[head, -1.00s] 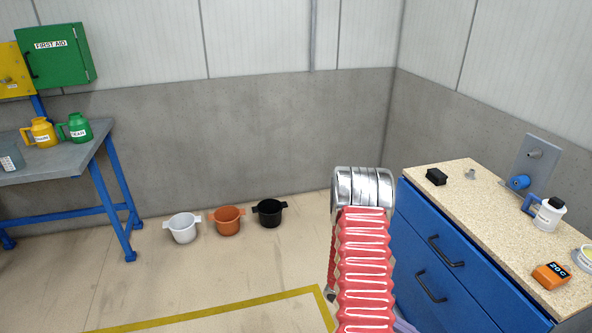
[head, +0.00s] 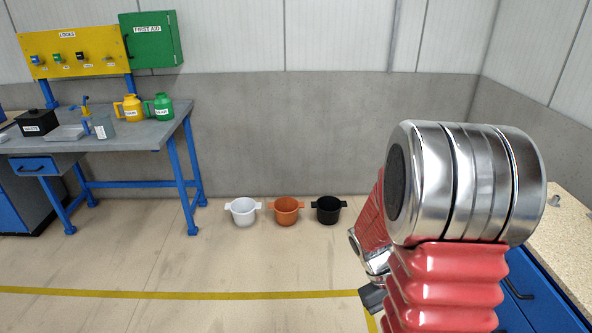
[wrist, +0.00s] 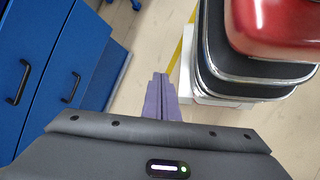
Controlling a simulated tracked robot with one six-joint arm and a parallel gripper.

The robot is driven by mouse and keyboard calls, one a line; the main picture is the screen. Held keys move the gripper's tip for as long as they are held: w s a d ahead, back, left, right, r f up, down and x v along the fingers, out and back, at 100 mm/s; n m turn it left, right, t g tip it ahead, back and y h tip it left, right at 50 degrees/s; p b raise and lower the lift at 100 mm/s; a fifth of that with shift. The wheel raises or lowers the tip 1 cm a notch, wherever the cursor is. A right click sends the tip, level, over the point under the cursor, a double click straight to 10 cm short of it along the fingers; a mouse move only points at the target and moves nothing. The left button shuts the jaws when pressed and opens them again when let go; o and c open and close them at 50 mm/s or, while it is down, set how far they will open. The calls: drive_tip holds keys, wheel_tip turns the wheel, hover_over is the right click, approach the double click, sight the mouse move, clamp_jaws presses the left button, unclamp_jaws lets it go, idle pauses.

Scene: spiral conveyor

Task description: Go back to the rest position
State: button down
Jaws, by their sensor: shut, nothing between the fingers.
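My gripper (wrist: 159,80) shows in the wrist view with its two purple fingers together and nothing between them. It points down over the beige floor, between a blue drawer cabinet on the left and my own red and black base on the right. In the head view my red and silver arm is folded up large at the right. My gripper's fingers are hidden behind it there.
A blue cabinet (head: 527,300) with a speckled top stands at the right, close to my arm. White (head: 243,212), orange (head: 286,211) and black (head: 328,210) pots stand on the floor by the wall. A blue-legged workbench (head: 150,135) is at the left. The middle floor is clear.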

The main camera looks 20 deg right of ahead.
drive_tip(key=w+a+r+n+t+y, duration=0.1)
drive_tip(key=w+a+r+t, duration=0.3)
drive_tip(key=a+r+t, duration=0.7)
drive_tip(key=a+r+y, duration=0.1)
drive_tip(key=a+r, duration=1)
drive_tip(key=a, duration=0.2)
drive_tip(key=shift+r+t+y, duration=0.2)
drive_tip(key=shift+t+y, duration=0.1)
drive_tip(key=shift+w, duration=0.1)
